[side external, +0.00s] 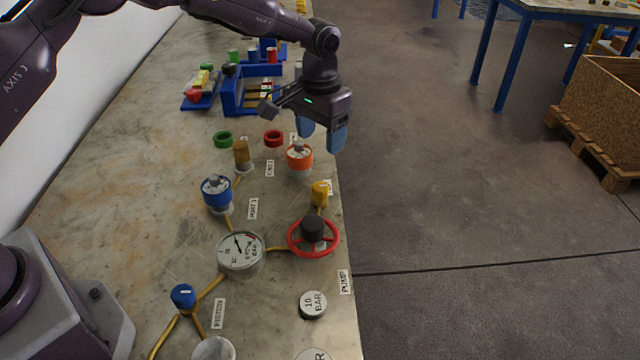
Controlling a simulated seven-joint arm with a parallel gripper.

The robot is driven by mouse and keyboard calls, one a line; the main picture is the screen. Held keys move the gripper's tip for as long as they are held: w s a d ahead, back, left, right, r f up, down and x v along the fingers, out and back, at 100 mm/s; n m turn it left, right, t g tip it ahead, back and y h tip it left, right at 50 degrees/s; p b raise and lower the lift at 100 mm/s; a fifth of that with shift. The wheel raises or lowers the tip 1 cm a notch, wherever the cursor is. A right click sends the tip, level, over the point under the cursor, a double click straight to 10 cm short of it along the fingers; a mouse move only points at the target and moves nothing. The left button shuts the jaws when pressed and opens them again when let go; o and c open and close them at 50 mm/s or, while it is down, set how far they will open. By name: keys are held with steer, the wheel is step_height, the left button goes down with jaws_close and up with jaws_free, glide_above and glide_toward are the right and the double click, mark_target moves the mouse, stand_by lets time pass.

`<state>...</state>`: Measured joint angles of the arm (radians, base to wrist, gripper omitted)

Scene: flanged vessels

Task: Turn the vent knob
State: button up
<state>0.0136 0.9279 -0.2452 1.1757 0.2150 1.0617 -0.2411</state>
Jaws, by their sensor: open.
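My gripper (322,132) has two blue fingers, spread apart with nothing between them. It hangs above and just behind the orange-collared vessel, near the right edge of the bench. A yellow knob (320,193) stands on the pipework in front of that vessel, nearer the camera, apart from my fingers. A small label beside it is too small to read. A blue knob (183,296) sits on the brass pipes at the lower left, by a label reading PISTON. I cannot tell from the labels which knob is the vent knob.
A red handwheel (314,238), a pressure gauge (240,250), a blue-collared vessel (217,193) and an orange-collared vessel (299,157) stand close together. Green (223,139) and red (273,138) rings lie behind. Blue trays (233,101) are farther back. The bench's right edge is near.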

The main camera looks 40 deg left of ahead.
mark_target(320, 186)
step_height(320, 186, down, 13)
steer(key=shift+a+r, duration=0.1)
steer(key=shift+r, duration=0.1)
stand_by(0.3)
steer(key=c, duration=0.9)
